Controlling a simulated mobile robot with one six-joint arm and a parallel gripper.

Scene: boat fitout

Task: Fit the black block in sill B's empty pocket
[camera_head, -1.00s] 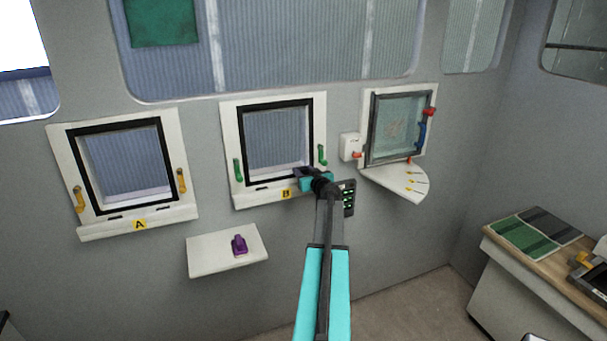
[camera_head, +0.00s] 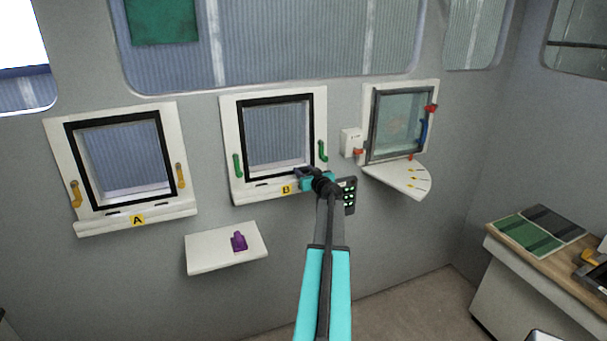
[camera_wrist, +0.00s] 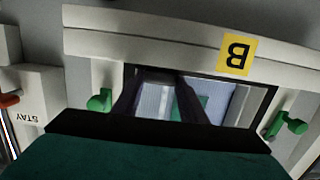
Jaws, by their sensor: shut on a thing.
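Window B has a white frame with green handles, and its sill B (camera_head: 250,196) carries a yellow B tag (camera_head: 286,189). A dark mark (camera_head: 262,187) shows on the sill left of the tag. My gripper (camera_head: 304,173) is at the sill's right end, right of the tag. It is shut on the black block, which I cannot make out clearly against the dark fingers. The right part of the sill top, and any pocket there, is hidden behind my gripper. In the wrist view sill B (camera_wrist: 150,38) appears upside down beyond the fingers.
Sill A (camera_head: 100,224), with dark marks on its top, is at left. A white shelf (camera_head: 210,256) below holds a purple object (camera_head: 239,241). Right of window B are a white switch box (camera_head: 351,142) and a quarter-round shelf (camera_head: 393,178) under a glazed window. A bench (camera_head: 510,265) stands at far right.

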